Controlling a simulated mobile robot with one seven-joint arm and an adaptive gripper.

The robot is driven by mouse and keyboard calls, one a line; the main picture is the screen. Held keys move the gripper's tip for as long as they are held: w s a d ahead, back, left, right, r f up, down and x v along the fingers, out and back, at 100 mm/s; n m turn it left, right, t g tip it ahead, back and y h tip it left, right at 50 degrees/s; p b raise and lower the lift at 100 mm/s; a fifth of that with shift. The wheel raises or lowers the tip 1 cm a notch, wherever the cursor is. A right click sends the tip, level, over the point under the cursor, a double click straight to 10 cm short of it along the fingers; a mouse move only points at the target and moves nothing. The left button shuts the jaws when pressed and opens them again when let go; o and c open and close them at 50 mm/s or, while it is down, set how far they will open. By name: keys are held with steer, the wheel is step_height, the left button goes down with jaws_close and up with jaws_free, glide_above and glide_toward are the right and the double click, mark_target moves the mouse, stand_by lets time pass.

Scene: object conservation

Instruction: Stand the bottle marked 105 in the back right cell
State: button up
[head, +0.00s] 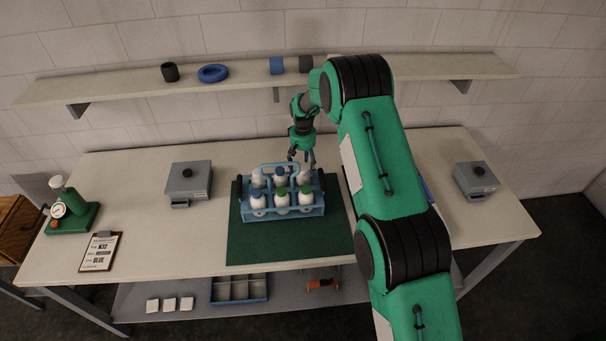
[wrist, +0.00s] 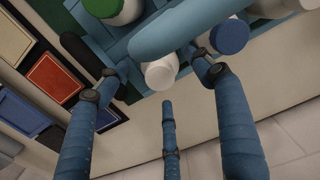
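A blue bottle carrier (head: 285,213) with a long handle stands on the green mat (head: 250,250). It holds several white bottles with green, blue and white caps. A white-capped bottle (head: 306,182) is upright at its back right cell; its cap (wrist: 160,72) also shows in the wrist view, partly under the handle. No number is readable, so I cannot tell which bottle is 105. My gripper (head: 303,158) is just above the back right of the carrier. In the wrist view its blue fingers (wrist: 155,80) are spread around the white cap, with gaps on both sides.
The blue-capped bottle (wrist: 230,35) is close to one finger. A panel with coloured squares (wrist: 55,80) lies beside the carrier. A grey box (head: 188,182) stands left, another (head: 475,180) far right. A shelf (head: 230,82) runs behind.

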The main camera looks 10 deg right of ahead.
step_height(320, 180, up, 7)
steer(key=shift+w+b, duration=0.1)
steer(key=shift+b, duration=0.35)
steer(key=shift+r, duration=0.1)
stand_by(0.5)
